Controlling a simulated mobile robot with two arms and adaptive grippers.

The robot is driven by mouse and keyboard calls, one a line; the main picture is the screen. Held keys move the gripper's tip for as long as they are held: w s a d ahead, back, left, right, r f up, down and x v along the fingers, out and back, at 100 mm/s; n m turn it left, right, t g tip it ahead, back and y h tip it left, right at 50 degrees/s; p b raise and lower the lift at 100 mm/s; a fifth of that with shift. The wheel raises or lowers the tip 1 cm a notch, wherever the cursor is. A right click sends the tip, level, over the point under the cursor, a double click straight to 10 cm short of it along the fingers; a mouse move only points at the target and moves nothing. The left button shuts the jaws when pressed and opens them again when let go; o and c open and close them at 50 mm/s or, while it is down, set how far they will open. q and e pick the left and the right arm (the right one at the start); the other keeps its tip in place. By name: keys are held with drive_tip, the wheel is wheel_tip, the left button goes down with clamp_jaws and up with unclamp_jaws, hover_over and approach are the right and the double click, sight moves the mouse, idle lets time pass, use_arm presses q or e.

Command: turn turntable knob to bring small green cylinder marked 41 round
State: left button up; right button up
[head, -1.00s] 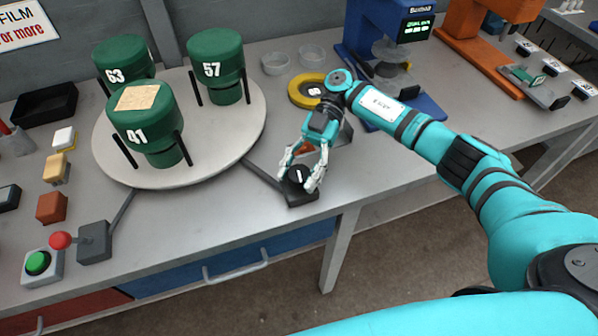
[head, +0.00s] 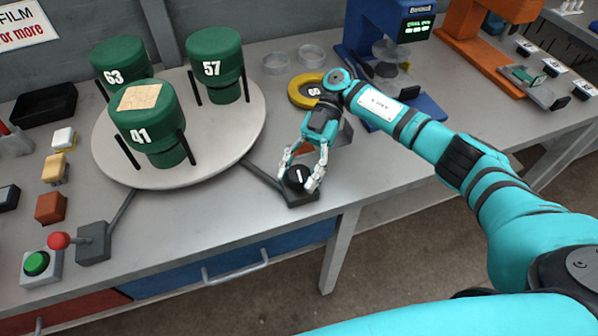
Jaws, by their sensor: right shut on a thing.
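The round pale turntable (head: 222,160) carries three green cylinders. The one marked 41 (head: 147,118) stands at the front left with a tan patch on top, between dark posts. The one marked 63 (head: 118,66) stands behind it at the back left, and the one marked 57 (head: 214,64) at the back right. The black turntable knob (head: 299,176) with a white line sits on a dark base at the table's front edge, right of the turntable. My right gripper (head: 302,181) is shut on the knob, fingers on both sides of it. My left gripper is not in view.
A red-balled lever (head: 60,240) and a green button (head: 37,262) stand at the front left. A blue machine (head: 398,40) and an orange one (head: 480,60) stand at the back right.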

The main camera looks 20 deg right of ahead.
idle(0.8)
drive_tip(key=o, duration=1.2)
drive_tip(key=shift+c, duration=0.2)
drive_tip(key=shift+v, duration=3.8)
drive_tip(key=shift+w+f, duration=0.1)
drive_tip(key=shift+a, duration=0.1)
